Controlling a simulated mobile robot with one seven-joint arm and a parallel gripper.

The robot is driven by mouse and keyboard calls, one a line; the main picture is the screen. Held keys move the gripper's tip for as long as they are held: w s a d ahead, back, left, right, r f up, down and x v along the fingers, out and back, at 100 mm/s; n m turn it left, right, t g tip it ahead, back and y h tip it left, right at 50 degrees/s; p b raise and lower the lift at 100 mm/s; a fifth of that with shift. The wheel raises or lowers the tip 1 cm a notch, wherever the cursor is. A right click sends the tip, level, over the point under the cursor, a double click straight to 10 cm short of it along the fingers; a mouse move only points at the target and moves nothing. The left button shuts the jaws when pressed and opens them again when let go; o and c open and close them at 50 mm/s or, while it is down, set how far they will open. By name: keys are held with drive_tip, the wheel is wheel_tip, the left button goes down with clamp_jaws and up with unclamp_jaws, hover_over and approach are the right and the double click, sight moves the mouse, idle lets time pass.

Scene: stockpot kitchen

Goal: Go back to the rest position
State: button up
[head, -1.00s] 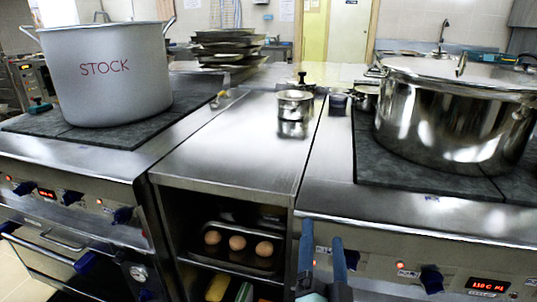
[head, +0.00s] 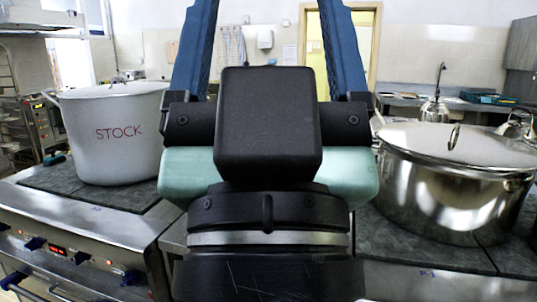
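My gripper (head: 272,20) fills the middle of the head view, raised and pointing up, close to the camera. Its two blue fingers stand wide apart at the top, with nothing visible between them. The fingertips run out of the top of the picture. My gripper and wrist hide most of the middle counter and what stands on it.
A grey pot marked STOCK (head: 118,145) stands on the left hob (head: 60,177). A shiny lidded steel pot (head: 440,190) stands on the right hob (head: 395,225).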

wheel_tip(320, 180, up, 17)
drive_tip(key=p, duration=1.4)
drive_tip(key=shift+p, duration=0.35)
drive_tip(key=shift+f, duration=0.15)
